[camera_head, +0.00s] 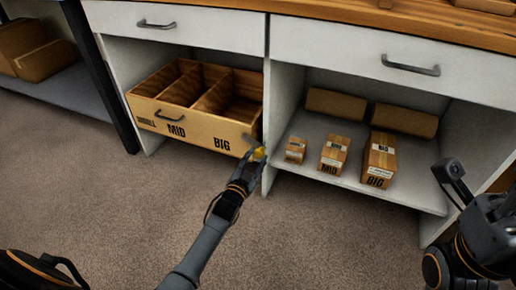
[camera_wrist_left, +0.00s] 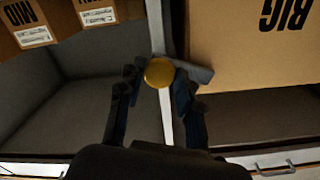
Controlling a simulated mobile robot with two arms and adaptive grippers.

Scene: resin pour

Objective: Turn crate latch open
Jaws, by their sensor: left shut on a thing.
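The wooden crate (camera_head: 195,128) sits in the left opening of the white cabinet, its front marked MID and BIG. Its front also shows in the left wrist view (camera_wrist_left: 250,60). The latch has a round yellow knob (camera_head: 259,152) at the divider beside the crate's lower right corner. In the left wrist view, the knob (camera_wrist_left: 159,72) lies between my fingertips, and a grey latch bar (camera_wrist_left: 195,72) reaches right over the crate's edge. My left gripper (camera_head: 253,156) is shut on the knob. My right gripper (camera_head: 455,182) is partly in view at the right edge; its jaws are unclear.
Several boxes stand on the right shelf (camera_head: 335,190), including a small box (camera_head: 295,150), a MID box (camera_head: 334,155) and a BIG box (camera_head: 379,160). Closed drawers with handles (camera_head: 410,66) are above. The carpet (camera_head: 320,245) in front is clear apart from my arms.

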